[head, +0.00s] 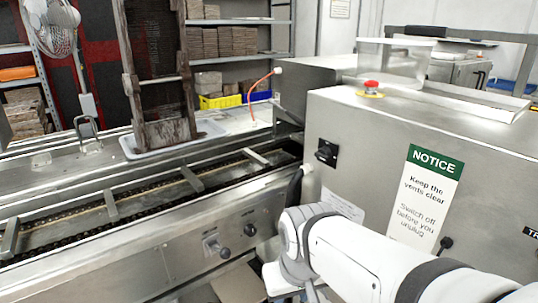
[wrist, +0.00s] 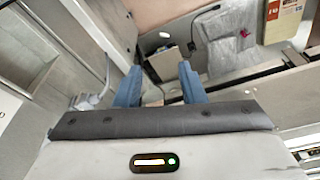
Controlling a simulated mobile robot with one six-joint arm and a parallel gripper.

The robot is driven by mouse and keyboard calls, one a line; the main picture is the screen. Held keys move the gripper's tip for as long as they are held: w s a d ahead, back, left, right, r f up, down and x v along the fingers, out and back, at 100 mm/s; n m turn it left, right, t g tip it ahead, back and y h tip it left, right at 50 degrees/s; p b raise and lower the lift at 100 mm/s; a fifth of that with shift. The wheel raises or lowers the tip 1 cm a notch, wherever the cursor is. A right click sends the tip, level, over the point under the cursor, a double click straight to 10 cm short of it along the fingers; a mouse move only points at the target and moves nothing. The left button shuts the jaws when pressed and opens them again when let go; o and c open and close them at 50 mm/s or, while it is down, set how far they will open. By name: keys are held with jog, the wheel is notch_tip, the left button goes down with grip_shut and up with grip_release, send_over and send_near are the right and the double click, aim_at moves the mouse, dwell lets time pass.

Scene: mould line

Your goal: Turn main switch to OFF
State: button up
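A black rotary switch (head: 327,152), likely the main switch, is on the front of the steel cabinet (head: 375,130), left of the notice. Its setting is too small to read. In the wrist view, my gripper (wrist: 160,76) shows two blue fingers apart with nothing between them. In the head view, my white arm reaches in from the lower right, below the switch; the gripper fingers cannot be made out there. I cannot pick out the switch in the wrist view.
A red emergency-stop button (head: 371,86) sits on top of the cabinet. A notice sign (head: 427,190) is on its front. The conveyor (head: 120,215) runs along the left, with a panel of small knobs (head: 232,242) below it. A dark wooden mould frame (head: 157,75) stands behind.

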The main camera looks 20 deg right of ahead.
jog(key=shift+o, duration=0.8)
jog(key=shift+w, duration=0.1)
jog(key=shift+o, duration=1)
jog(key=w+d+h+b, duration=0.1)
jog(key=w+d+b, duration=0.1)
jog(key=w+d+f+h+b, duration=0.1)
jog(key=d+b, duration=0.1)
jog(key=b, duration=0.1)
jog(key=shift+w+d+f+n+h, duration=0.1)
jog(key=shift+w+f+n+h, duration=0.1)
jog(key=shift+w+n+h, duration=0.2)
jog(key=m+t+h+b, duration=0.2)
jog(key=t+h+b, duration=0.4)
jog(key=h+b, duration=0.8)
send_near(319, 156)
jog(key=d, duration=0.2)
jog(key=shift+y, duration=0.4)
jog(key=x, duration=0.7)
jog(key=shift+w+r+b, duration=0.3)
jog(key=shift+w, duration=0.1)
jog(key=shift+c, duration=0.3)
